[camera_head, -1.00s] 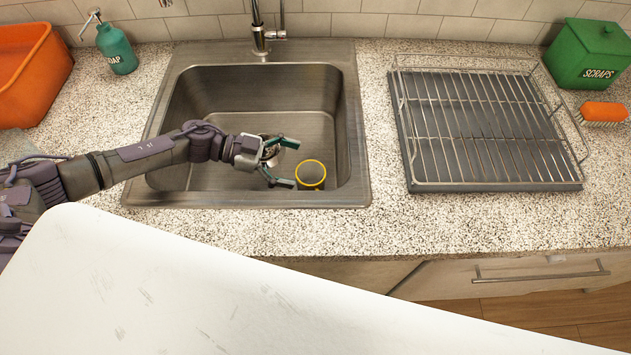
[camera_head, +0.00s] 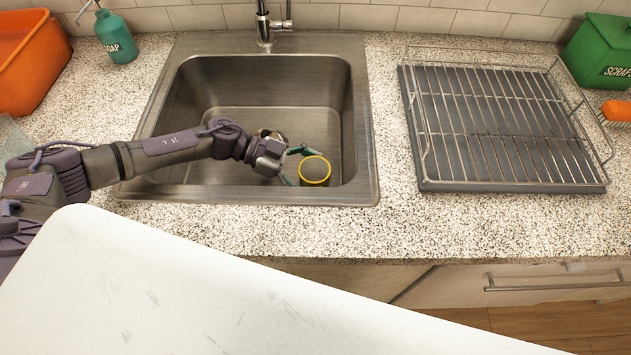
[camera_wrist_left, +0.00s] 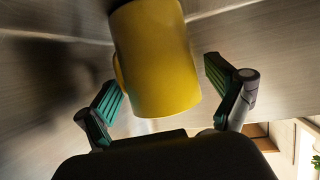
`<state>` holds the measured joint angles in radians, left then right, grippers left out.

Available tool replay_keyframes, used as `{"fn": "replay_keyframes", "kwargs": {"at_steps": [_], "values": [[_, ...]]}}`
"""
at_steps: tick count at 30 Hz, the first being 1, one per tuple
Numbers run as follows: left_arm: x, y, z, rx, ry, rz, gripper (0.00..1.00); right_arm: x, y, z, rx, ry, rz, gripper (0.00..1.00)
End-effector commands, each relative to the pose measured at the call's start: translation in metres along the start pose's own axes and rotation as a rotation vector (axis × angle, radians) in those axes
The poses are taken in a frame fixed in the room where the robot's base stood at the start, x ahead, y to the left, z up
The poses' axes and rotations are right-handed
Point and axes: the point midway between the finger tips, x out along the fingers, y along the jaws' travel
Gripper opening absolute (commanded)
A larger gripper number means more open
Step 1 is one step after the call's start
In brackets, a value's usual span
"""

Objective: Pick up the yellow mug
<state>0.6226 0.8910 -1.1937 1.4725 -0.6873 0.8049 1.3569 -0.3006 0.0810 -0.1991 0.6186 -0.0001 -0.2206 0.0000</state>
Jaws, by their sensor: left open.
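The yellow mug (camera_head: 315,171) stands in the front right part of the sink (camera_head: 210,188). In the head view I see its yellow rim and dark inside. In the left wrist view the mug (camera_wrist_left: 157,60) fills the upper middle, and a bit of what looks like its handle shows on its left edge. My left gripper (camera_head: 297,166) reaches into the sink from the left, right at the mug. Its teal-padded fingers (camera_wrist_left: 163,86) are open, one on each side of the mug in the wrist view. I cannot tell whether either finger touches it. My right gripper is not in view.
The sink's front and right walls are close to the mug. The faucet (camera_head: 264,25) stands behind the sink. A dish rack (camera_head: 500,125) is on the counter at right. A teal soap bottle (camera_head: 116,38) and an orange bin (camera_head: 30,65) are at back left.

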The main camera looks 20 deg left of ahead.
Motion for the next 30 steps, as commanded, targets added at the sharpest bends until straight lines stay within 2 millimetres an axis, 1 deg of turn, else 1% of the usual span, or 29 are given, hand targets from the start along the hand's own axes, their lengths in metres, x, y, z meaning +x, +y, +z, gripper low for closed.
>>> {"fn": "replay_keyframes", "kwargs": {"at_steps": [1,2,3,14,15,20,23,26,30], "values": [[0.0,0.0,0.0,0.0,0.0,0.0,0.9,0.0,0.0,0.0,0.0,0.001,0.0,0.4],[0.0,0.0,0.0,0.0,0.0,0.0,0.85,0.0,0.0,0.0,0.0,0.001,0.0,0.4],[0.0,0.0,0.0,0.0,0.0,0.0,0.79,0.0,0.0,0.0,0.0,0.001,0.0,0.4],[0.0,0.0,0.0,0.0,0.0,0.0,0.19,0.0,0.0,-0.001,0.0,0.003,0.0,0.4],[0.0,0.0,-0.001,0.0,0.002,0.0,0.17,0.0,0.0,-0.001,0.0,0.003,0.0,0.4],[-0.001,0.0,-0.001,0.0,0.002,0.0,0.17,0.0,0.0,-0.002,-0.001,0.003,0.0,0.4],[-0.002,-0.001,-0.005,0.002,0.002,-0.001,0.17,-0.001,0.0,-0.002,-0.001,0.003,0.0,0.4],[-0.008,-0.001,-0.018,0.005,0.002,-0.001,0.17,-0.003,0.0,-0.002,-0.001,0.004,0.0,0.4],[-0.019,0.0,-0.044,0.006,0.002,-0.002,0.17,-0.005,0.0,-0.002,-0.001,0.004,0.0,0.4]]}}
